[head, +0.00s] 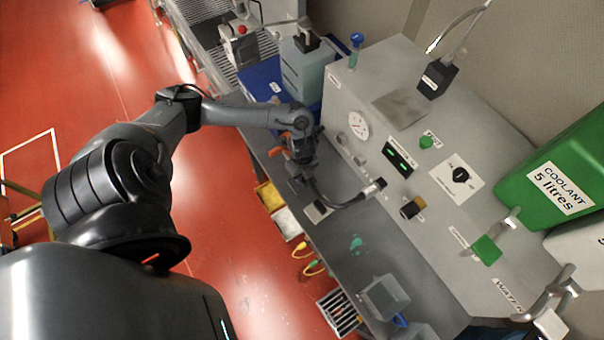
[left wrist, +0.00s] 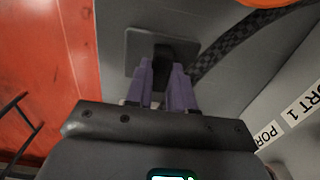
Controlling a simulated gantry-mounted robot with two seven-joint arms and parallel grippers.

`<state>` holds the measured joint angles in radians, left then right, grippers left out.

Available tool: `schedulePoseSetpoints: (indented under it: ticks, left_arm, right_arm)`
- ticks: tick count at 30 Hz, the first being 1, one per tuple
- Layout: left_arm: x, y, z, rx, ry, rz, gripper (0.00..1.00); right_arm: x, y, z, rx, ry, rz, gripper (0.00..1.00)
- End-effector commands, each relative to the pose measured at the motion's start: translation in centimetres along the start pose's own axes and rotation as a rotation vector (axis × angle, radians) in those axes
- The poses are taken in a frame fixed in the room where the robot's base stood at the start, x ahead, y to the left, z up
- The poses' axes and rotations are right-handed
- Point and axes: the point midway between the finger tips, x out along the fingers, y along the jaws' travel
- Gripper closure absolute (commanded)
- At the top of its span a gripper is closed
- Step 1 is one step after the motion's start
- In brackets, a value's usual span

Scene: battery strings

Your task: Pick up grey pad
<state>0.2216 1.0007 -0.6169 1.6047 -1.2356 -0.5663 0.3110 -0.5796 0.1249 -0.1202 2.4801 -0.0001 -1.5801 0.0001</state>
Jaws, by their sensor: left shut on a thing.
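The grey pad (left wrist: 138,44) is a flat dark grey square with a black raised grip in its middle, seen in the left wrist view just past my fingertips. My left gripper (left wrist: 163,68) has its two purple fingers shut on this black grip. The fingers cover part of the grip. In the head view my left gripper (head: 299,180) is low over the grey bench beside the front of the machine, and the pad is hard to make out there. I cannot tell whether the pad touches the surface under it. My right gripper is not in view.
A black braided hose (left wrist: 225,42) runs close beside the pad, ending in a connector (head: 376,187) at the machine front (head: 385,150). Yellow and white bins (head: 286,223) hang at the bench edge.

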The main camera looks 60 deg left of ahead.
Motion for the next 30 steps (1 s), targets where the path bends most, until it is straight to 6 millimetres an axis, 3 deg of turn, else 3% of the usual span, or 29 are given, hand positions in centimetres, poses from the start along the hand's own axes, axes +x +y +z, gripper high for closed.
schedulePoseSetpoints:
  ticks: [8, 14, 21, 30]
  left_arm:
    - [-1.2, -0.1, 0.0, 0.002, 0.001, -0.003, 1.00]
    - [-4.3, -0.1, 0.0, 0.004, -0.002, -0.004, 1.00]
    - [-7.8, 0.2, -5.4, 0.006, 0.002, -0.005, 1.00]
    - [-10.2, 0.6, -9.7, 0.004, 0.001, -0.003, 1.00]
  right_arm:
    - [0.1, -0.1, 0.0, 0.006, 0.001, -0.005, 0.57]
    - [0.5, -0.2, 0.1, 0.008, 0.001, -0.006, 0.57]
    - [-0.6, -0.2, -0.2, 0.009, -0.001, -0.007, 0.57]
    - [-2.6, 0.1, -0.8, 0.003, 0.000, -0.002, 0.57]
